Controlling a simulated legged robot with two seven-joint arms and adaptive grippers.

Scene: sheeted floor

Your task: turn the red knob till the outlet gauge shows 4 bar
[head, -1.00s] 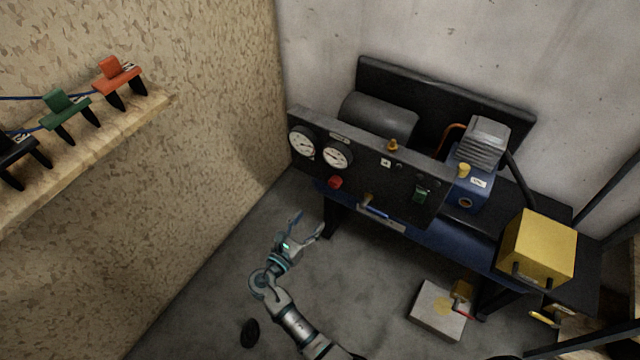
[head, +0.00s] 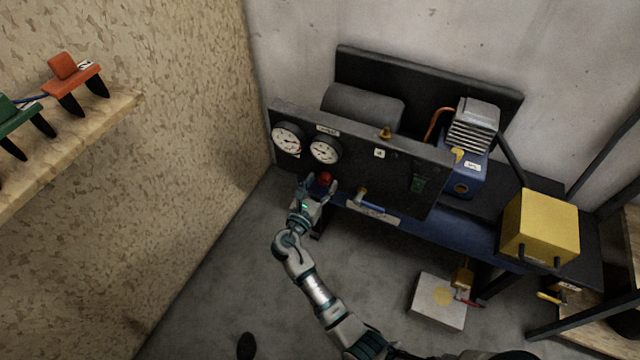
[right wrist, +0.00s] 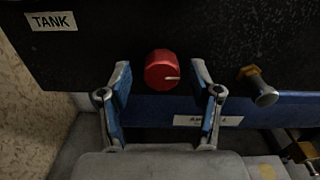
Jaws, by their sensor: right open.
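The red knob (head: 325,178) sits low on the dark panel (head: 355,168), below the gauges. In the right wrist view the red knob (right wrist: 162,70) shows a pale pointer line toward the right. My right gripper (head: 319,187) is open at the knob, and in the right wrist view its fingers (right wrist: 162,84) stand left and right of it with gaps visible. Two white dial gauges, a left one (head: 287,139) and a right one (head: 324,150), are on the panel; their readings are too small to tell. My left gripper is not in view.
A blue bench (head: 450,238) carries a yellow box (head: 540,228). A wooden wall (head: 190,150) stands at left.

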